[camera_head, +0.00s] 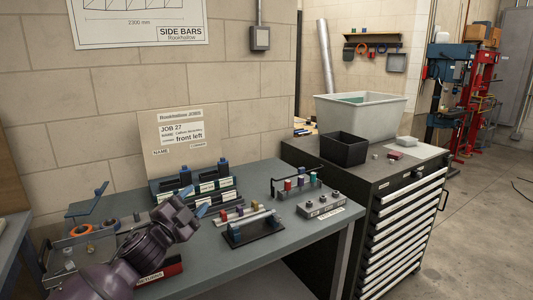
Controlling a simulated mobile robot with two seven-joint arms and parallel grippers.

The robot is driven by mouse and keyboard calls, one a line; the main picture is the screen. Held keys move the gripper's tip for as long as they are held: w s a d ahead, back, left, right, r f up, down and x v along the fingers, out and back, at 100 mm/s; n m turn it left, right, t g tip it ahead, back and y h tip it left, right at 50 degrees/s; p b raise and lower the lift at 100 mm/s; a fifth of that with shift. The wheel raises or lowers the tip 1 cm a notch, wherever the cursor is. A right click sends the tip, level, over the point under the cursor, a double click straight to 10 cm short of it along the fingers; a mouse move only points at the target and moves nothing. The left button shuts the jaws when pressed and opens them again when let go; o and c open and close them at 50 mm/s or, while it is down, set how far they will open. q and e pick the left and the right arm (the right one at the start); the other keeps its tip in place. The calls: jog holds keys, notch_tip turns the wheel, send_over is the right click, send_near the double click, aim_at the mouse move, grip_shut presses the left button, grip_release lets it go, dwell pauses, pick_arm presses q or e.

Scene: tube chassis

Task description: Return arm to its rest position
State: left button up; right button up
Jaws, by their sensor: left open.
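My left arm comes in from the lower left, over the front left part of the grey-green workbench (215,258). Its gripper (190,203) is open and points away toward the back of the bench. I see nothing held between its fingers. The gripper and wrist cover part of the bench and the front of the labelled rack (222,184) behind them. My right gripper is out of view.
A dark stand (254,232) with silver tubes nearby, a frame with coloured pieces (298,183) and a grey block with holes (321,206) stand on the bench. A job board (182,140) leans behind. A drawer cabinet (405,220) bears a black bin (344,149) and grey tub (372,120).

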pick_arm(q)
jog(key=s+a+f+n+g+y+b, duration=0.1)
jog(key=s+a+f+n+g+y, duration=0.15)
jog(key=s+f+n, duration=0.6)
jog(key=s+a+f+n+g+y+b, duration=0.1)
jog(key=s+a+f+n+y, duration=0.15)
jog(key=s+f, duration=0.7)
jog(key=s+a+f+n+g+y+b, duration=0.1)
jog(key=s+a+f+n+g+y, duration=0.1)
jog(key=s+f, duration=0.7)
jog(key=s+a+f+n+g+y, duration=0.1)
jog(key=s+a+f+n+g, duration=0.1)
jog(key=s+f, duration=0.8)
jog(key=shift+s+a+f+y+b, duration=0.15)
jog(key=shift+a+f+y+b, duration=0.2)
jog(key=shift+f, duration=0.45)
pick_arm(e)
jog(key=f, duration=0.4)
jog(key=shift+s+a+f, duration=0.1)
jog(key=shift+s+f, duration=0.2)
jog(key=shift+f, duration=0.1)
pick_arm(q)
jog(key=shift+d, duration=0.1)
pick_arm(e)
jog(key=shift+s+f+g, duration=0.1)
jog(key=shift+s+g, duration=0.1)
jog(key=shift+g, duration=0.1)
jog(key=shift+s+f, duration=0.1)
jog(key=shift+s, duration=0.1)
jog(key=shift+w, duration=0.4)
